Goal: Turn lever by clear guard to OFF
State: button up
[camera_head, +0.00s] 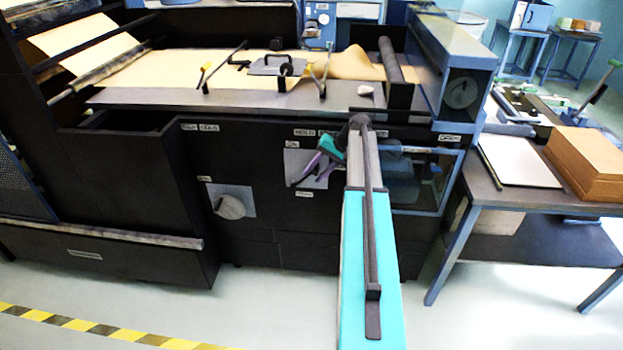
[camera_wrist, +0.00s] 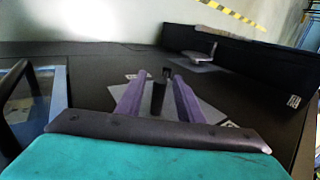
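A dark lever (camera_wrist: 159,94) stands out from a grey plate (camera_wrist: 212,112) on the machine's black front, seen in the wrist view. My gripper (camera_wrist: 159,92) has its two purple fingers apart, one on each side of the lever, with gaps showing on both sides. In the head view the plate (camera_head: 292,158) bears an "ON" label, and my gripper (camera_head: 308,176) is in front of it, covering most of the lever. The clear guard (camera_head: 428,180), a blue-framed window, is right of the plate; it also shows at the left of the wrist view (camera_wrist: 22,110).
A second plate with a round grey knob (camera_head: 230,206) is lower left on the same front; the knob also shows in the wrist view (camera_wrist: 199,57). A side table (camera_head: 530,198) with a brown stack (camera_head: 597,160) stands at right. The floor in front is clear.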

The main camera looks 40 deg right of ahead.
jog(key=b+v, duration=0.1)
jog(key=v, duration=0.9)
jog(key=shift+c, duration=0.4)
